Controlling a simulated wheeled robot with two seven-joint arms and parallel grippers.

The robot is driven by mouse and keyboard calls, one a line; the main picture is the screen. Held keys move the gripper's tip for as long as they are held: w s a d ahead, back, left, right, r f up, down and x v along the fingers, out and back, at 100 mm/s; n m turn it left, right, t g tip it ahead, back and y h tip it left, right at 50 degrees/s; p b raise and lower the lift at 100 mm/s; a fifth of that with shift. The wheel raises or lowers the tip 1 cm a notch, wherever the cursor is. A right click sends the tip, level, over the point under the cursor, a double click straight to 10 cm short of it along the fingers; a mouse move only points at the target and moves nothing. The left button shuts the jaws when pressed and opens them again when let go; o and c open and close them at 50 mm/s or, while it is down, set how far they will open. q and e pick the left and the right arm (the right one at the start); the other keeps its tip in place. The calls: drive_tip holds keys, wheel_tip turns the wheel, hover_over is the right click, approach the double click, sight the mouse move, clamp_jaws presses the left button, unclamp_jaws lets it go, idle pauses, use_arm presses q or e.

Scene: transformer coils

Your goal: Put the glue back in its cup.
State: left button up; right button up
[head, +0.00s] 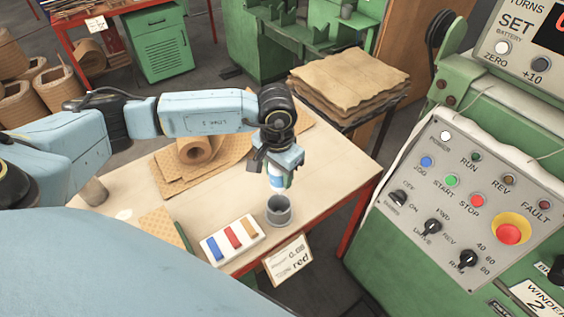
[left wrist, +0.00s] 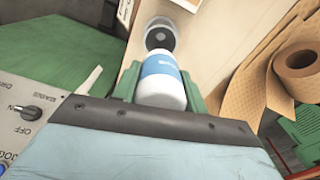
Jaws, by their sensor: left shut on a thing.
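My left gripper (head: 275,173) is shut on the glue bottle, white with a blue label, and holds it above the table. The glue (head: 277,182) shows just below the fingers in the head view. It shows larger between the green fingers (left wrist: 160,85) in the left wrist view, where the glue (left wrist: 161,82) points toward the cup. The grey cup (head: 279,212) stands upright on the table below the glue. In the left wrist view the cup (left wrist: 160,35) is beyond the far end of the bottle. My right gripper is not in view.
A card (head: 288,260) stands at the table's front edge. Patterned sheets and a roll (head: 197,150) lie behind.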

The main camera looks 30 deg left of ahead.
use_arm(q)
drive_tip(key=shift+s+f, duration=0.1)
drive_tip(key=shift+f, duration=0.2)
drive_tip(key=shift+f+b, duration=0.4)
drive_tip(key=shift+f, duration=0.2)
wheel_tip(320, 180, down, 2)
drive_tip(key=shift+b, duration=0.6)
wheel_tip(320, 180, down, 5)
drive_tip(key=b, duration=0.5)
drive_tip(key=shift+f, duration=0.1)
drive_tip(key=o, duration=1.1)
wheel_tip(320, 180, up, 14)
drive_tip(key=shift+f, duration=0.25)
